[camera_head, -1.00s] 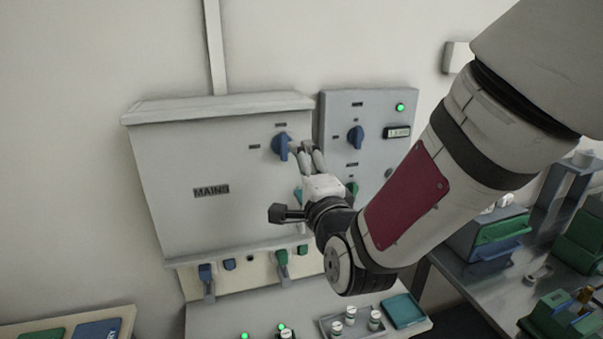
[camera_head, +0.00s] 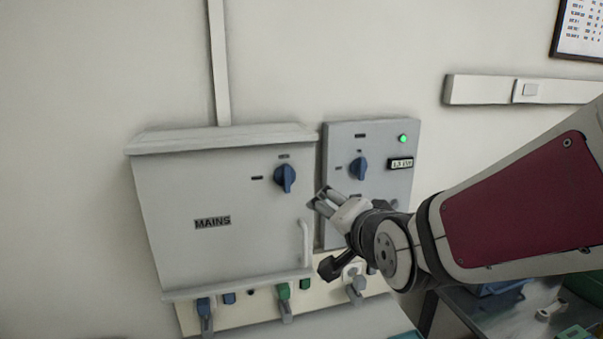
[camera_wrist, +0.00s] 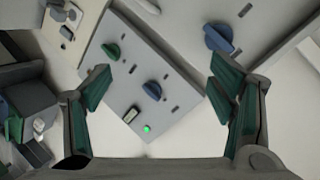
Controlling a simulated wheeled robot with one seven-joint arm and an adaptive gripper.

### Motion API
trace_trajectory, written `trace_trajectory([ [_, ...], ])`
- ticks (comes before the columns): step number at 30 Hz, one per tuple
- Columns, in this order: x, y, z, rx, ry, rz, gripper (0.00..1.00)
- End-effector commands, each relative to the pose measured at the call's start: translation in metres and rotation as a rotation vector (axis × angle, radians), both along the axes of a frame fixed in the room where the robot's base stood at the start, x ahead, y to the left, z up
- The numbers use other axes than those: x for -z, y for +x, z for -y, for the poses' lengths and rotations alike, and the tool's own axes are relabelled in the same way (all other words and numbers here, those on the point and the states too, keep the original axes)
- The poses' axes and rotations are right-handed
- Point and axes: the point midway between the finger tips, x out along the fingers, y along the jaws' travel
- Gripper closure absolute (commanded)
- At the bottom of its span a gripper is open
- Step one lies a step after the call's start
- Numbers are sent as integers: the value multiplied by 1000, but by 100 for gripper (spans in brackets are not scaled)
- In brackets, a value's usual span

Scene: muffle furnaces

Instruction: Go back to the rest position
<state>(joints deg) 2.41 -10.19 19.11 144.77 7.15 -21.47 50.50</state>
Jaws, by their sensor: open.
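My gripper (camera_head: 322,199) is in front of the wall panels in the head view, just right of the MAINS cabinet's blue knob (camera_head: 285,178). In the wrist view its two green-padded fingers (camera_wrist: 165,95) are spread wide with nothing between them. The grey MAINS cabinet (camera_head: 180,185) is closed. The smaller grey panel (camera_head: 342,137) beside it has a blue knob (camera_head: 358,168), a lit green lamp (camera_head: 403,138) and a small display (camera_head: 401,163). A green knob (camera_wrist: 112,51) on it shows in the wrist view; my arm hides that part in the head view.
Below the cabinet is a strip with blue, green and grey plugs (camera_head: 283,293). A bench (camera_head: 480,305) stands at the lower right, partly behind my arm. A rail (camera_head: 480,89) and a framed chart (camera_head: 580,30) are on the wall.

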Motion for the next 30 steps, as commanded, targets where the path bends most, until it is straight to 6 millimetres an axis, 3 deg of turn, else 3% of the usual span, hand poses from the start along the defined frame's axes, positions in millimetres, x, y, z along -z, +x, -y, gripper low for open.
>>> trace_trajectory([
  [5, -2, -40, 40, -66, -283, -130, 23],
  [9, 0, -84, 71, -146, -468, -253, 23],
  [18, 5, -183, 116, -361, -699, -481, 23],
  [24, 8, -210, 124, -432, -738, -536, 23],
  [30, 8, -212, 124, -436, -740, -540, 23],
])
